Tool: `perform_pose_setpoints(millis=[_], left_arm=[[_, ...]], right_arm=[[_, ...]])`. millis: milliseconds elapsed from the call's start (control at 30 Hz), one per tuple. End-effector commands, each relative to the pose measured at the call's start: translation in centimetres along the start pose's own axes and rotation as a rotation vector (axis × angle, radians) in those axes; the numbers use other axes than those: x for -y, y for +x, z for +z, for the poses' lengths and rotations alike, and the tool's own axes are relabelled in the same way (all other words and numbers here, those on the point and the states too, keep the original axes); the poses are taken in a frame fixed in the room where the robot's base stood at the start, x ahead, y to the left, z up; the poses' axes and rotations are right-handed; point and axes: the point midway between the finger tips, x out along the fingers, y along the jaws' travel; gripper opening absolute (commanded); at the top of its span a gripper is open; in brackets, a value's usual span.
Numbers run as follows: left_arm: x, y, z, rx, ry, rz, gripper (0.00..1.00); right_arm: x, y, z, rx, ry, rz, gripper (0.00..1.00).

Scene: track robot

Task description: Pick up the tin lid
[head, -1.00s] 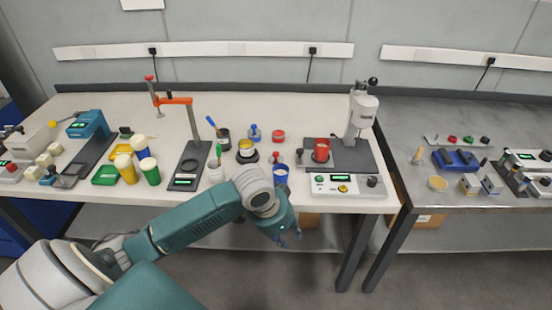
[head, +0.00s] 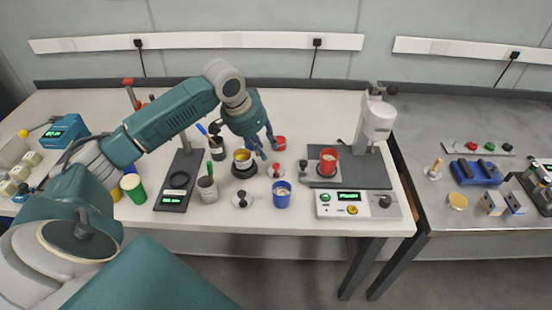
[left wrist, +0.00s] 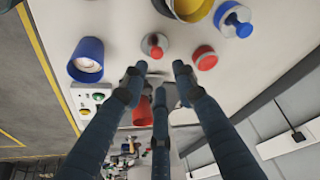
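Several small round pieces could be the tin lid; I cannot tell which. A pale disc with a red knob (head: 276,170) lies between the yellow-filled tin (head: 242,163) and the blue cup (head: 281,196). A disc with a dark knob (head: 242,198) lies nearer the front. A disc with a blue knob (left wrist: 234,20) and a squat red-topped piece (left wrist: 204,58) show in the left wrist view. My left gripper (head: 264,151) is open and empty above the bench, close to the red-knobbed disc (left wrist: 154,46). My right gripper is out of view.
A press (head: 372,125) with a red cup (head: 328,161) stands to the right. Pots holding a blue-handled and a green-handled tool (head: 208,188) stand left of the tin. A steel bench (head: 440,215) adjoins on the right.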

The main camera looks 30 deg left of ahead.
Motion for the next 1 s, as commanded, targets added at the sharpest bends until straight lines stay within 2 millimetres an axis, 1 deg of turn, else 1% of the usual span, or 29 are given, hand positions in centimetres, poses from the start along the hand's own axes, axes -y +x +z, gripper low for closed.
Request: perform_pose_setpoints(millis=[100, 167, 267, 300, 400, 500, 633, 733, 800, 900, 1000], left_arm=[[0.0, 0.9, 0.0, 0.002, -0.002, 0.003, 0.28], [0.0, 1.8, 0.0, 0.002, -0.003, 0.004, 0.28], [-0.1, 3.5, 0.0, 0.002, -0.003, 0.003, 0.28], [0.0, 4.0, 0.0, 0.001, -0.003, 0.003, 0.28], [0.0, 5.1, 0.0, 0.001, -0.002, 0.001, 0.28], [0.0, 5.7, 0.0, 0.001, -0.001, 0.001, 0.28], [-0.3, 7.1, 0.2, 0.003, -0.002, 0.002, 0.28], [-0.5, 8.7, 0.3, 0.003, -0.002, 0.002, 0.28], [-0.3, 9.7, 0.3, 0.001, -0.002, 0.001, 0.28], [-0.3, 10.5, 0.3, 0.000, -0.002, 0.000, 0.28], [-0.3, 10.7, 0.3, -0.001, 0.000, -0.001, 0.28]], right_arm=[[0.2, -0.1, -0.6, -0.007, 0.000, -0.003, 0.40], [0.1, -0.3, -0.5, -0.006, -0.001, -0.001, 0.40], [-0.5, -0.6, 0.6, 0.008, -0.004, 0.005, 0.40], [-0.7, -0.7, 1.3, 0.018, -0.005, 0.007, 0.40], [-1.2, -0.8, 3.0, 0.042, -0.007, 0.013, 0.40], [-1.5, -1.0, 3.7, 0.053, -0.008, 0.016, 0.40], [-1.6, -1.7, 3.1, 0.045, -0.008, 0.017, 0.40], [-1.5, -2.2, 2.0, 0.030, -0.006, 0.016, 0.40], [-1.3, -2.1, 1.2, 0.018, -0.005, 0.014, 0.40], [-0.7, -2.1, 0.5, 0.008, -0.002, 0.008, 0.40], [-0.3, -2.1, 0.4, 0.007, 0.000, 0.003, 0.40]])
